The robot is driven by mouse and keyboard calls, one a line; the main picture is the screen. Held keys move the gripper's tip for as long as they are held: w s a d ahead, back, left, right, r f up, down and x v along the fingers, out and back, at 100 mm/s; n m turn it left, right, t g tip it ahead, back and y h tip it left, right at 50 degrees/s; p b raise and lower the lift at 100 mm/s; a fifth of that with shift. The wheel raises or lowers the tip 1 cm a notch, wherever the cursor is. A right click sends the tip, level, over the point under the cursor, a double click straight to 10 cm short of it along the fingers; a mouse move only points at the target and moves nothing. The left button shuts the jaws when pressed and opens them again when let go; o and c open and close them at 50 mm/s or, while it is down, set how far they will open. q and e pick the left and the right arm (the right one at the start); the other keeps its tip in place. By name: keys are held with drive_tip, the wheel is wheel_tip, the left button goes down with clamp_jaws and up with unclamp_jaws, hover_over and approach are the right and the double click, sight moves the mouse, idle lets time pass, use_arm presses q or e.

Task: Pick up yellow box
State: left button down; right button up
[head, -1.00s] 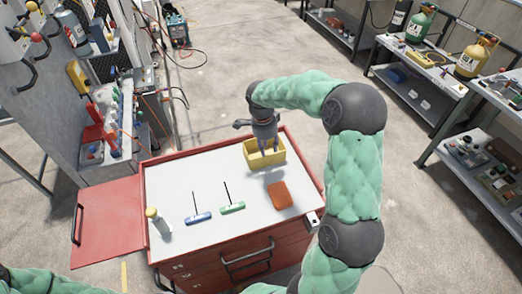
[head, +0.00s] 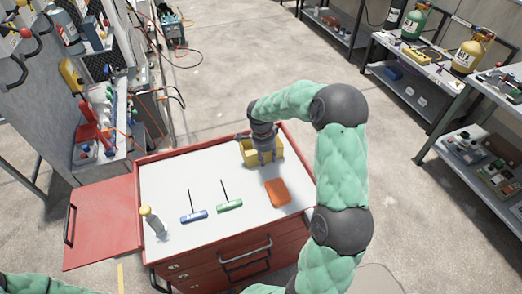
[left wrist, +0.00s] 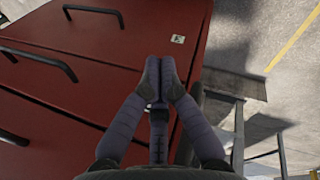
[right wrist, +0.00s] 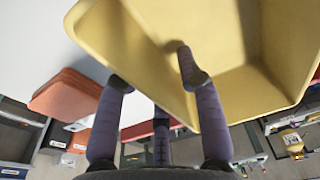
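The yellow box (head: 249,153) is an open-topped bin at the far right corner of the red cart's white top. My right gripper (head: 266,160) is over its near right side and hides part of it. In the right wrist view the yellow box (right wrist: 240,95) fills the upper right. The fingers of my right gripper (right wrist: 152,68) are apart, one reaching over the rim into the box, the other by its outer side. I cannot tell whether they touch the wall. My left gripper (left wrist: 160,75) has its fingertips together, empty, beside the cart's red front.
An orange block (head: 277,193) lies close in front of the box. Green (head: 230,206) and blue (head: 194,216) T-handled tools and a yellow-capped bottle (head: 152,221) are on the white top (head: 190,175). Shelves with gas cylinders (head: 471,55) stand at the right.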

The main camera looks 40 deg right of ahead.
clamp_jaws()
